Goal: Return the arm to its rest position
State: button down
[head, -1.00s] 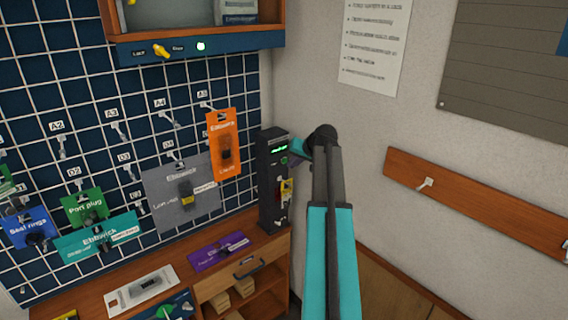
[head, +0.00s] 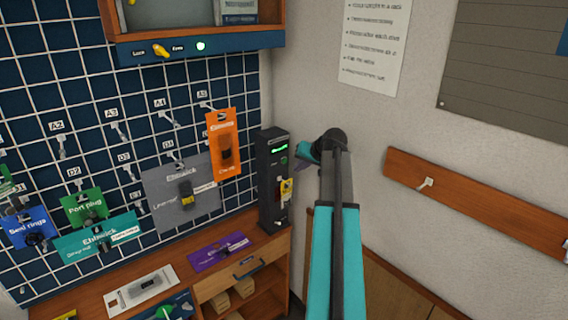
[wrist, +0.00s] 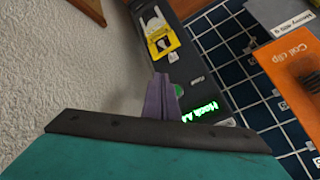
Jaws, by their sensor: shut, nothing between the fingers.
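My gripper (wrist: 162,97) shows in the wrist view as two purple fingers pressed together, with nothing between them. They point past the side of a dark upright device (wrist: 205,62). I see no clear contact with it. In the head view the teal wrist end of my arm is just right of this device (head: 268,190), and my fingers are too small or hidden to make out there. The device has a lit green display and carries a yellow tag (head: 286,190), which also shows in the wrist view (wrist: 161,38).
A wire grid wall (head: 85,140) with hanging packets is at left. An orange packet (head: 223,145) hangs close to the device. A wooden bench (head: 215,285) lies below, and a cabinet with a switch panel (head: 200,47) above. The wall right of my arm has a wooden hook rail (head: 470,200).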

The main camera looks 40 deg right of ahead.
jog(key=shift+s, duration=0.65)
